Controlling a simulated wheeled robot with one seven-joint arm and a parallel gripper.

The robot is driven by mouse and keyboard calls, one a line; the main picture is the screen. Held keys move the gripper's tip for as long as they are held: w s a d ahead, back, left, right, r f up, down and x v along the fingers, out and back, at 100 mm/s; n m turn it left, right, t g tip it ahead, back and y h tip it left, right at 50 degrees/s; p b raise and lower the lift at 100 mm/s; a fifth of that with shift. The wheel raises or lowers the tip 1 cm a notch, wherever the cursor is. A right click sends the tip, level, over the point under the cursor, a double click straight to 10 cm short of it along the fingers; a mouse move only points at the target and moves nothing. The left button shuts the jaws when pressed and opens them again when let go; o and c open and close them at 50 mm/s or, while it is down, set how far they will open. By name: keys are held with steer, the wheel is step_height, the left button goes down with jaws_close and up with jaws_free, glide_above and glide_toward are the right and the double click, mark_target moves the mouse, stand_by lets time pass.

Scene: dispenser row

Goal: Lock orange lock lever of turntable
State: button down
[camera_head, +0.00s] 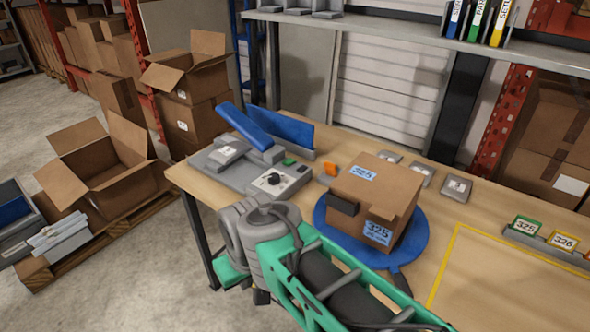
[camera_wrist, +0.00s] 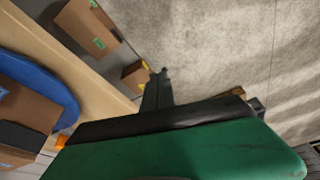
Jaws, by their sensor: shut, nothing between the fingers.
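The turntable (camera_head: 413,238) is a round blue disc on the wooden table. A cardboard box labelled 325 (camera_head: 385,190) sits on it. The orange lock lever (camera_head: 329,170) stands on a small grey base at the disc's far left edge, behind the box. In the wrist view the blue turntable (camera_wrist: 45,85) and box lie at the left edge; a bit of orange, likely the lever (camera_wrist: 61,141), shows partly hidden by my green hand. My dark gripper (camera_wrist: 162,73) is shut and empty, pointing over the floor, away from the lever. In the head view my arm hides the gripper.
A grey device with a black knob (camera_head: 273,179) and blue panels stands left of the lever. Small grey units (camera_head: 456,188) line the table's back. A card holder with 325 and 326 cards (camera_head: 540,236) is at right. Open cartons (camera_head: 100,170) stand on a pallet at left.

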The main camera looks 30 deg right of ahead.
steer(key=shift+d, duration=0.1)
steer(key=w+d+r+n+h+p, duration=0.2)
steer(key=w+d+n, duration=0.4)
steer(key=w+d, duration=0.3)
steer(key=w+d+r+n+h+p, duration=0.1)
steer(key=w+d+r+n, duration=0.2)
steer(key=w+d+n, duration=0.45)
steer(key=w+d+f+n+h, duration=0.1)
steer(key=w+d+n, duration=0.1)
steer(key=d, duration=0.3)
steer(key=w+d+f+n+h+p, duration=0.1)
steer(key=w+d+n, duration=0.1)
steer(key=d, duration=0.4)
steer(key=w+d+f+n+g+h, duration=0.1)
steer(key=w+d+n, duration=0.2)
steer(key=d+n, duration=0.1)
steer(key=shift+d+p, duration=0.35)
steer(key=shift+d, duration=0.55)
steer(key=shift+f, duration=0.1)
